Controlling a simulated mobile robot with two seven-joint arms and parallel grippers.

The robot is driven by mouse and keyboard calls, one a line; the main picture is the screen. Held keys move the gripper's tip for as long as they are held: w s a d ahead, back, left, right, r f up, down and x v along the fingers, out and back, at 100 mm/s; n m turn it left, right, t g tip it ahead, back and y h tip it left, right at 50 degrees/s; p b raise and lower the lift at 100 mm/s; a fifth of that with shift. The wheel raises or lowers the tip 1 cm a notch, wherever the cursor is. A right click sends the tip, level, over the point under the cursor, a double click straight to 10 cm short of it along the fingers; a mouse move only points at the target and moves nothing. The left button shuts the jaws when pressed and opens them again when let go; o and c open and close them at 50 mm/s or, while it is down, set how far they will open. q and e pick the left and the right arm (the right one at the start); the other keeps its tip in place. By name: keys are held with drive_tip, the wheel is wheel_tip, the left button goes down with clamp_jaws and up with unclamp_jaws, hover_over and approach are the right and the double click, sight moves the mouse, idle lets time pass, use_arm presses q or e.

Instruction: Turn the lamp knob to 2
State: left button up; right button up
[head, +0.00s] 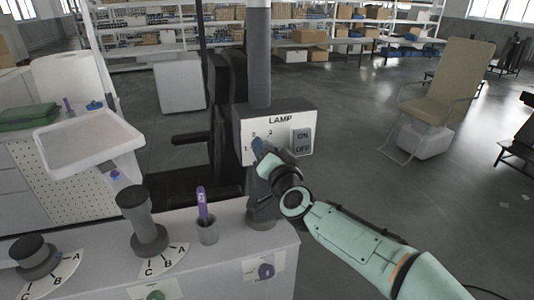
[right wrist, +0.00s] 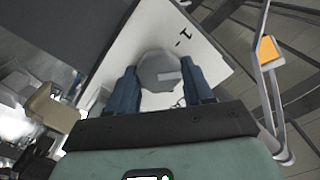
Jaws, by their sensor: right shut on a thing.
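The white lamp box (head: 282,120) is on a dark post, with "LAMP" lettering, small numbers at its left and an ON/OFF plate (head: 302,141) at its right. The grey lamp knob (right wrist: 160,72) shows in the right wrist view, between my blue fingers, with a pale mark on its face. My right gripper (head: 258,146) is at the left part of the box and covers the knob in the head view; it also shows in the right wrist view (right wrist: 162,84), shut on the knob. I cannot tell which number the mark faces. My left gripper is not in view.
Below the box is a grey console (head: 215,262) with two dark lettered knobs (head: 140,218) (head: 34,254) and a cup (head: 207,231) holding a purple marker. A white tray (head: 88,140) stands at the left. Open floor and a beige chair (head: 455,85) are at the right.

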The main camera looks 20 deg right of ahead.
drive_tip(key=shift+d+f+m+b, duration=0.1)
drive_tip(key=shift+m+b, duration=0.35)
drive_tip(key=shift+m, duration=1.55)
drive_tip(key=o, duration=1)
drive_tip(key=s+b, duration=0.1)
drive_tip(key=s, duration=1.2)
drive_tip(key=shift+s+d, duration=0.2)
